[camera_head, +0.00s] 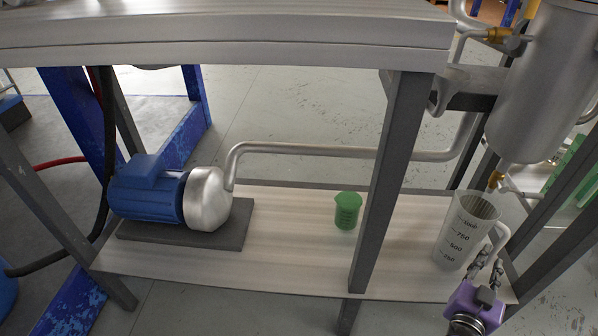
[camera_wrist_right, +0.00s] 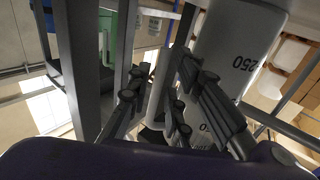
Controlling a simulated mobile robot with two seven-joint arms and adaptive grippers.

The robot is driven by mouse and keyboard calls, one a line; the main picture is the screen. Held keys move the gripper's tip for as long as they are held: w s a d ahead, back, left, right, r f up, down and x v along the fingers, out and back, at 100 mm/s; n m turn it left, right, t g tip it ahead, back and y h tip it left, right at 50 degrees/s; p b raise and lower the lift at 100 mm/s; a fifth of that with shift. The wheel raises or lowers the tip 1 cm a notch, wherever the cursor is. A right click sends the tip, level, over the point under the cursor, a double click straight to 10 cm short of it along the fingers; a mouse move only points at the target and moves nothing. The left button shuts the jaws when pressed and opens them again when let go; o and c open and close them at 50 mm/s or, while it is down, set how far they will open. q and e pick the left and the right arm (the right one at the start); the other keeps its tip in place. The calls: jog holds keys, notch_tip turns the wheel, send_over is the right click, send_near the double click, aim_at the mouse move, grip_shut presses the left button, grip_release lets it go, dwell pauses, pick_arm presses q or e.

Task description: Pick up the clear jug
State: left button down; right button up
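The clear jug (camera_head: 464,230) stands upright on the right part of the lower shelf, with dark volume marks and its handle on the right side. My right gripper (camera_head: 489,268) is at the handle, low on the jug's right side. In the right wrist view, the jug body (camera_wrist_right: 238,50) rises behind the right finger. The two fingers (camera_wrist_right: 157,100) are apart, and the pale bar of the handle appears to run between them. Firm contact cannot be made out. My left gripper is in neither view.
A green beaker (camera_head: 347,212) stands mid-shelf, behind a grey table leg (camera_head: 385,180). A blue pump (camera_head: 150,195) sits at the left of the lower shelf (camera_head: 290,262). A steel vessel (camera_head: 540,90) with a yellow valve (camera_head: 495,179) hangs above the jug. The tabletop (camera_head: 230,30) overhangs the shelf.

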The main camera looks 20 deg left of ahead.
jog(key=b+x, duration=0.1)
jog(key=x, duration=0.2)
jog(key=shift+s, duration=0.1)
grip_shut()
jog(key=shift+r, duration=0.1)
